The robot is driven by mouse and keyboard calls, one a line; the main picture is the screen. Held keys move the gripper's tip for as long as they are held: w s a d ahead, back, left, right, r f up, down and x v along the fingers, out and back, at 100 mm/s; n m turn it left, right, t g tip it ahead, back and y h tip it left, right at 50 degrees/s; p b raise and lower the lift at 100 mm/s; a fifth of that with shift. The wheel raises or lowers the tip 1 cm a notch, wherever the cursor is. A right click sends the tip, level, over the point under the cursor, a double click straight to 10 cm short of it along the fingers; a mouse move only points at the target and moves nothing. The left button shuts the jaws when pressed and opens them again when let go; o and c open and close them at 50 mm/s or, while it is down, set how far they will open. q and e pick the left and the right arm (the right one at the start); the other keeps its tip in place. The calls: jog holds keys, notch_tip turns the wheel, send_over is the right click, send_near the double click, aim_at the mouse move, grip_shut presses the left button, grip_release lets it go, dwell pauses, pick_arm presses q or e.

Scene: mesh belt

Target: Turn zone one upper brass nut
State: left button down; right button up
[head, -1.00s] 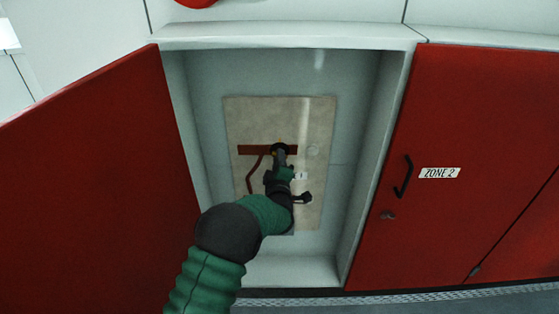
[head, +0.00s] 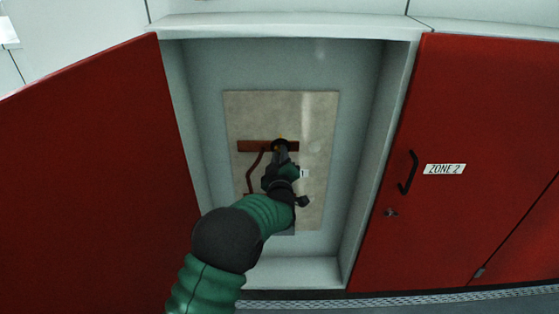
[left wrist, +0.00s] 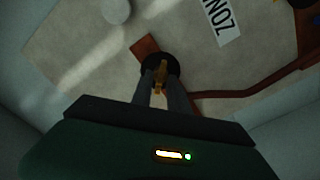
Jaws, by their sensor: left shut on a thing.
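The upper brass nut (left wrist: 160,78) shows as a small yellow-brown piece between my fingers in the left wrist view. A dark round collar (left wrist: 160,65) sits behind it on a red-brown bar (head: 255,146). My left gripper (head: 281,146) reaches into the open cabinet and is shut on the brass nut at the bar. In the left wrist view its two grey fingers (left wrist: 160,88) lie on either side of the nut. In the head view the gripper hides most of the nut. My right gripper is not in view.
A beige panel (head: 315,110) on the cabinet's back carries a bent red-brown pipe (head: 250,175) and a ZONE label (left wrist: 220,20). The open red door (head: 90,170) stands at left; the shut ZONE 2 door (head: 440,220) is at right. Cabinet walls (head: 375,150) flank my arm.

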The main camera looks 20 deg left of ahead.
pick_arm(q)
jog(key=m, duration=0.4)
jog(key=m+b, duration=0.1)
jog(key=m, duration=0.3)
jog(key=shift+d+f, duration=0.15)
jog(key=shift+f, duration=0.05)
jog(key=shift+r, duration=0.2)
dwell(0.3)
jog(key=c, duration=1.7)
grip_release()
jog(key=shift+o, duration=0.7)
jog(key=shift+f+m, duration=0.1)
jog(key=shift+m, duration=0.2)
